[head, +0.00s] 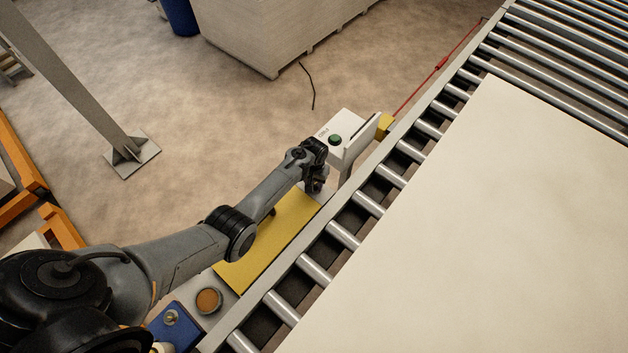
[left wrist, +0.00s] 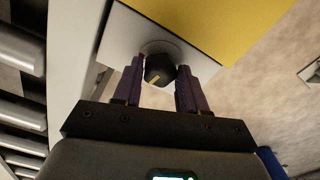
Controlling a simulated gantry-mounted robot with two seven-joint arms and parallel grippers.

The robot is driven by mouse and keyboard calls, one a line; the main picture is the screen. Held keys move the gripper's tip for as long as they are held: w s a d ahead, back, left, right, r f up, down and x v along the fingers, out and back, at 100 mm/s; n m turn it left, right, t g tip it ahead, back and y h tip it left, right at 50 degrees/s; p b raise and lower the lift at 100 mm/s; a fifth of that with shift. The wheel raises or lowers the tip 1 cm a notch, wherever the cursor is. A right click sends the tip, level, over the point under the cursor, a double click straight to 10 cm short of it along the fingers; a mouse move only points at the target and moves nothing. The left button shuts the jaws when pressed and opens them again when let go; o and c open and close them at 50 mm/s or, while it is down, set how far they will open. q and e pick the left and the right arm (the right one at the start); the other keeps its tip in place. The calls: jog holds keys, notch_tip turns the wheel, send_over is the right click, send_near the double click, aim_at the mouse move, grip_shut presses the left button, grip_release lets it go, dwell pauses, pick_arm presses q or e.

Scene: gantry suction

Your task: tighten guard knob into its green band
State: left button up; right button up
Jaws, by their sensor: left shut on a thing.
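The guard knob (left wrist: 160,69) is black and round with a pale pointer line, and shows in the left wrist view on a light plate (left wrist: 125,35). My left gripper (left wrist: 160,76) has its two dark fingers on either side of the knob, shut on it. In the head view the left gripper (head: 314,183) reaches the far end of the yellow guard panel (head: 268,240), and its own arm hides the knob there. The yellow panel also shows in the left wrist view (left wrist: 225,22). I cannot make out a green band in either view. The right gripper is not in view.
A white box with a green button (head: 335,140) stands just beyond the gripper. The roller conveyor (head: 343,235) runs alongside, carrying a large pale board (head: 500,220). A blue block (head: 175,325) and an orange disc (head: 208,300) are near my arm's base.

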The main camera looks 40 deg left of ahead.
aim_at(314, 184)
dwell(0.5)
pick_arm(q)
jog(key=o, duration=1.1)
jog(key=shift+c, duration=0.2)
notch_tip(314, 184, up, 11)
jog(key=p, duration=0.2)
jog(key=shift+f, duration=0.1)
